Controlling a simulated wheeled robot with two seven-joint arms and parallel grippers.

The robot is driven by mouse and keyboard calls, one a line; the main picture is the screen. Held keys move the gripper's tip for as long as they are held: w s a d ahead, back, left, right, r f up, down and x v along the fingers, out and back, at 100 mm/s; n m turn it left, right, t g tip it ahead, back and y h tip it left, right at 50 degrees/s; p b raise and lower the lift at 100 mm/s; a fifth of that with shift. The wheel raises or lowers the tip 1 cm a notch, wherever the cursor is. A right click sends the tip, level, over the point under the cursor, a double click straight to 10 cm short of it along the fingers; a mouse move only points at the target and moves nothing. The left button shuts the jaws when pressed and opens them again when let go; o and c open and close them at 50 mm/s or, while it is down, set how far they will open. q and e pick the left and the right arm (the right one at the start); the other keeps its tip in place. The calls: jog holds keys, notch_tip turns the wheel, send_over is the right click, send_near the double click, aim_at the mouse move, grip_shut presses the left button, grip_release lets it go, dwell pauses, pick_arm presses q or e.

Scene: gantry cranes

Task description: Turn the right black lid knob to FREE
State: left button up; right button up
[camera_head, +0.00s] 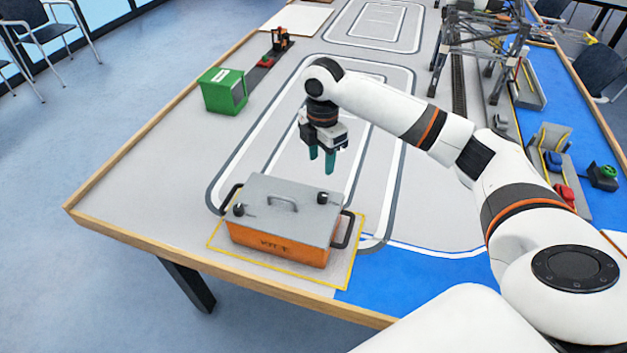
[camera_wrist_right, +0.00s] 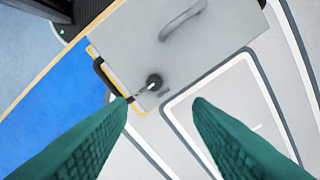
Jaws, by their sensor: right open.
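An orange box with a grey lid (camera_head: 265,205) stands on a yellow-outlined spot at the near end of the table. Two black lid knobs sit on the lid. The right black knob (camera_head: 323,198) is near the lid's right edge, and the left one (camera_head: 239,210) is near its left edge. In the right wrist view one black knob (camera_wrist_right: 154,81) shows near a lid corner, beyond the fingertips; its marking is too small to read. My right gripper (camera_head: 322,165) is open and empty, pointing down above the table just behind the box, apart from the knob. My left gripper is out of view.
A grey handle (camera_head: 283,200) stands up from the lid, and black side handles (camera_head: 347,230) flank the box. A green box (camera_head: 223,91) stands at the left table edge. A gantry frame (camera_head: 470,45) is at the far right. The grey surface behind the box is clear.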

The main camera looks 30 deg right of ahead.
send_over(323, 195)
jog(key=f, duration=0.4)
jog(key=shift+s+f+p, duration=0.15)
jog(key=shift+s+p, duration=0.15)
jog(key=shift+p, duration=0.1)
jog(key=f, duration=0.3)
jog(key=shift+w+f, duration=0.25)
jog(key=shift+w, duration=0.1)
notch_tip(323, 195, down, 3)
jog(key=shift+r+p, duration=0.2)
jog(key=shift+p, duration=0.25)
jog(key=shift+f, duration=0.15)
jog(key=c, duration=1)
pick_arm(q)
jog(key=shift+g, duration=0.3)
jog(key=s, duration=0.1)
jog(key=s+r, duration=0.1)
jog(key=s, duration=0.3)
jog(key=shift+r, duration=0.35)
